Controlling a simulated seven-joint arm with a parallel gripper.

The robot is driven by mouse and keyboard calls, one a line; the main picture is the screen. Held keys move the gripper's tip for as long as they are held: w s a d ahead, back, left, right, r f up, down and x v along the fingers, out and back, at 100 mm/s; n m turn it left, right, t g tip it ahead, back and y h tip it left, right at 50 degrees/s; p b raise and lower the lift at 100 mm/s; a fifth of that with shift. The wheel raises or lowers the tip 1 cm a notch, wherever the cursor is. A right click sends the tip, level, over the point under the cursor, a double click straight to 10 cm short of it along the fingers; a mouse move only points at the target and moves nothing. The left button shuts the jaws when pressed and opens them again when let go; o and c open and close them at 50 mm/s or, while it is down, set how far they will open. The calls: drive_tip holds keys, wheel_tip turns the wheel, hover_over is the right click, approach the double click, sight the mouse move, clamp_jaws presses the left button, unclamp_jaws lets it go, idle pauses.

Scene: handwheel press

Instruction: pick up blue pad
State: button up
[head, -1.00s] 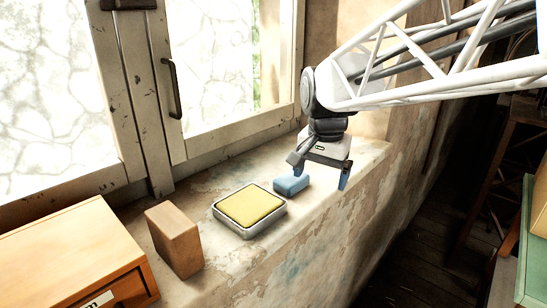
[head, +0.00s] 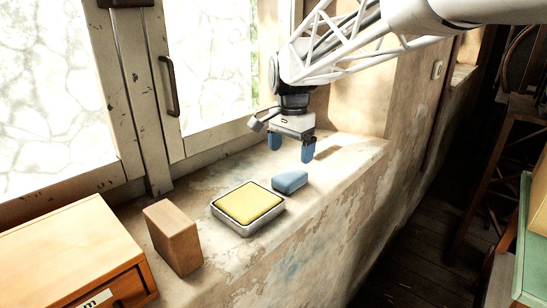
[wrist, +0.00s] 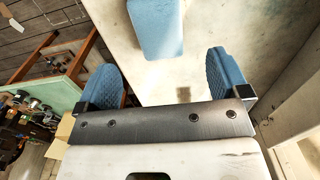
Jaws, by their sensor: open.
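The blue pad (head: 289,181) lies on the worn window sill, just right of a metal tray (head: 246,224) that holds a yellow pad (head: 247,203). My gripper (head: 292,148) is open and empty, above and behind the blue pad in the head view, with its blue fingertips pointing down. In the wrist view the blue pad (wrist: 157,28) shows at the top, ahead of the gap between the fingers (wrist: 172,84) and apart from them. Its far end is cut off by the picture edge.
A wooden block (head: 174,237) stands left of the tray, beside an orange wooden drawer box (head: 75,250). The window frame (head: 150,110) rises behind the sill (head: 345,160). The sill's front edge drops to a dark floor. The sill right of the blue pad is clear.

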sight(290, 174)
drive_tip(key=shift+f, duration=1.15)
drive_tip(key=shift+f, duration=2.65)
drive_tip(key=c, duration=1.1)
drive_tip(key=shift+r, duration=0.2)
